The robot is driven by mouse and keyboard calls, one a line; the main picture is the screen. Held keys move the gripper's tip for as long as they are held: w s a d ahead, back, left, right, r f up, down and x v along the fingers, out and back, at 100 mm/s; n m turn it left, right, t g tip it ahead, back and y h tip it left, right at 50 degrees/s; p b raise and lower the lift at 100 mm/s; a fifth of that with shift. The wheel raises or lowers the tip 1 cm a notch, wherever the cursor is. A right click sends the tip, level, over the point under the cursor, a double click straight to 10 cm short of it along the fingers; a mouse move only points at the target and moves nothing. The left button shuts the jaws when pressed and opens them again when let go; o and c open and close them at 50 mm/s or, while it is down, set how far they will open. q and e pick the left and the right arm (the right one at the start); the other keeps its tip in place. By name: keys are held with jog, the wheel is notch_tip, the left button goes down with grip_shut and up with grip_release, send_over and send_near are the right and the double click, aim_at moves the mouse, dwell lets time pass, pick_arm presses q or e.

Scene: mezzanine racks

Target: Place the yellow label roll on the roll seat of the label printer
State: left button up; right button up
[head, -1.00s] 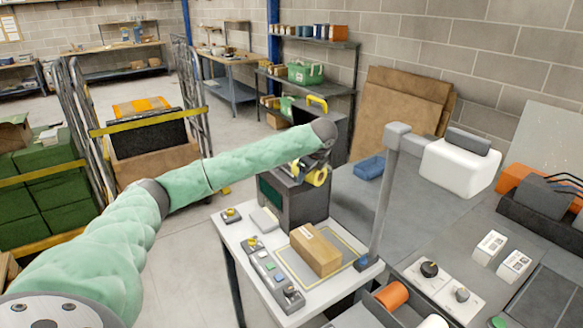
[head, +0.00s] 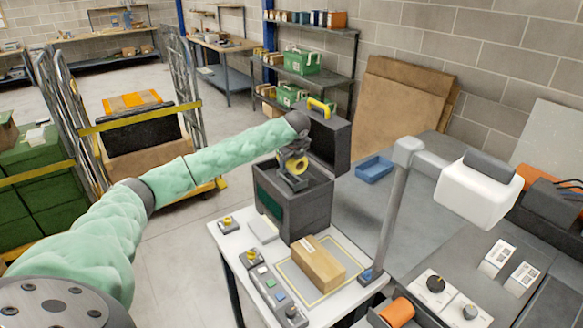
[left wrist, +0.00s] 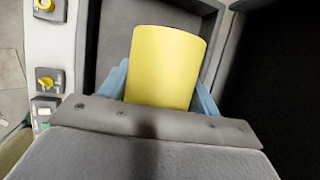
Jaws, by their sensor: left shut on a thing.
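My left gripper (head: 295,170) is shut on the yellow label roll (head: 299,166), with the roll over the open top of the label printer (head: 293,212). The printer is a dark grey box with its lid (head: 333,140) raised at the back and a yellow handle (head: 320,107) on it. In the left wrist view the yellow roll (left wrist: 165,68) stands between blue fingers, with grey printer walls around it. The roll seat is hidden, so I cannot tell whether the roll touches it. My right gripper is not in view.
The printer stands on a white table with a cardboard box (head: 318,263) in front of it and a button panel (head: 273,290) at the front left. A grey post (head: 394,215) rises to the right. A blue tray (head: 374,169) lies on the grey bench behind.

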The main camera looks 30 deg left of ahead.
pick_arm(q)
jog(key=shift+w+a+f, duration=0.1)
jog(key=shift+a+f, duration=0.05)
jog(key=shift+f, duration=0.55)
jog(key=shift+f+p, duration=0.6)
jog(key=shift+p, duration=0.15)
jog(key=shift+f+p, duration=0.45)
jog(key=shift+f, duration=0.75)
jog(key=o, duration=1.1)
